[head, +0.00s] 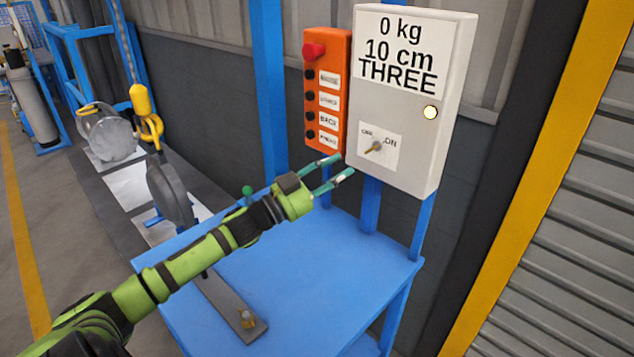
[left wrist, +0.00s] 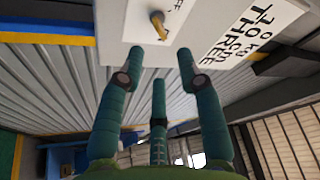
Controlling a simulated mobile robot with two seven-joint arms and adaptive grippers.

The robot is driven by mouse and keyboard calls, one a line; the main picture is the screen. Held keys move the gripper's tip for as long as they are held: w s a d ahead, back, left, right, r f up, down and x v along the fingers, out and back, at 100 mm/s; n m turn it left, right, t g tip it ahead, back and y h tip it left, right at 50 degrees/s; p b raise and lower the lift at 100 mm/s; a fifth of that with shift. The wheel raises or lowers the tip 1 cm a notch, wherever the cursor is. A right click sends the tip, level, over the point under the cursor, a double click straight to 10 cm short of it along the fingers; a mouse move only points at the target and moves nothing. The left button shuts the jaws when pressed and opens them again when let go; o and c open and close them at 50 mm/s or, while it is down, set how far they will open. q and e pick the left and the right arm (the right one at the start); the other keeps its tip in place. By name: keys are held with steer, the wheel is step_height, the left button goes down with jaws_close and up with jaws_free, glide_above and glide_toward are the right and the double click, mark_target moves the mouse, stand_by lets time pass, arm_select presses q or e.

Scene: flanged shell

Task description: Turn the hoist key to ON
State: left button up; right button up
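The hoist key (head: 374,147) is a small brass key on a white label plate low on the front of the grey control box (head: 400,105). OFF is printed at the plate's upper left and ON at its right. The key's brass end points to the lower left in the head view. My left gripper (head: 345,165) is open and empty, with its teal fingers just left of and below the plate. In the left wrist view, the key (left wrist: 158,25) stands ahead of the spread fingers (left wrist: 158,80), apart from them. My right gripper is not in view.
An orange button panel (head: 327,90) with a red knob hangs left of the box. A blue table (head: 340,250) lies below, with a grey metal bar (head: 228,302) on it. A yellow hook (head: 148,120) hangs at the left. The box reads 0 kg, 10 cm, THREE; a pale lamp (head: 431,112) shows.

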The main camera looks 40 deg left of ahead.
arm_select(q)
steer(key=shift+v, duration=2.4)
